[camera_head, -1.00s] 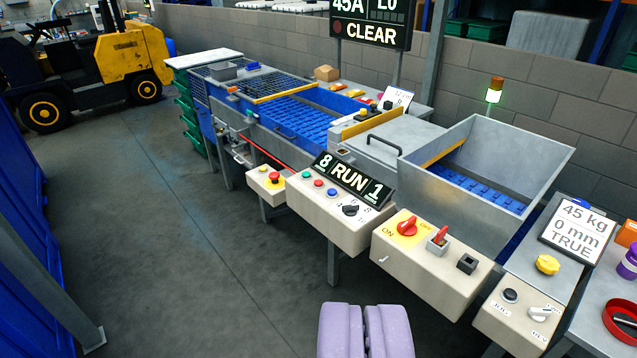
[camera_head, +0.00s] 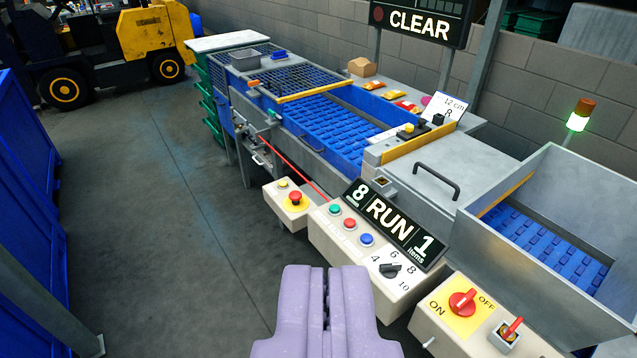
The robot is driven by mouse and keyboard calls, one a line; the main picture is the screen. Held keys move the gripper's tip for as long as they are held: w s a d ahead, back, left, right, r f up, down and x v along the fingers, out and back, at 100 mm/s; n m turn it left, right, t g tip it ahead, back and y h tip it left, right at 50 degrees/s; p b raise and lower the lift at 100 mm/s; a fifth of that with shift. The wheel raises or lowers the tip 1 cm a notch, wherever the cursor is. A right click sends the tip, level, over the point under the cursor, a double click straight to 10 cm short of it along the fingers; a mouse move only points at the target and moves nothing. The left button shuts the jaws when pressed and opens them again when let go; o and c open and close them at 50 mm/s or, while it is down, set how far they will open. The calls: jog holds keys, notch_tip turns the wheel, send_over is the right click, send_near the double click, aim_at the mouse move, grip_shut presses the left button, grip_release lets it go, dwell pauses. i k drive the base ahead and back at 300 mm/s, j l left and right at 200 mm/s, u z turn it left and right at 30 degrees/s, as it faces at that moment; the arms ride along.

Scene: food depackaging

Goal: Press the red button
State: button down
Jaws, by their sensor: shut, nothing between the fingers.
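The red button (camera_head: 350,223) is a small round push button on the cream control box (camera_head: 323,237). It sits between a green button (camera_head: 335,209) and a blue button (camera_head: 366,239). A black rotary selector (camera_head: 390,270) is on the same box, with numbers around it. My gripper (camera_head: 326,272) is shut and empty, its lilac fingers at the bottom middle. In the picture the fingertips lie below and left of the red button, apart from it.
A smaller box left of it carries a red mushroom knob (camera_head: 295,198) on yellow. A black sign (camera_head: 393,222) reads "8 RUN 1 items". A box with a red rotary switch (camera_head: 462,302) is at lower right. Grey floor (camera_head: 190,270) is free at left.

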aim_at(349, 223)
jog(key=i+l+u, duration=0.2)
jog(key=i, duration=0.3)
jog(key=i+l+u, duration=0.15)
jog(key=i, duration=0.4)
jog(key=i+l+u, duration=0.2)
jog(key=i+l, duration=0.2)
jog(key=i, duration=0.05)
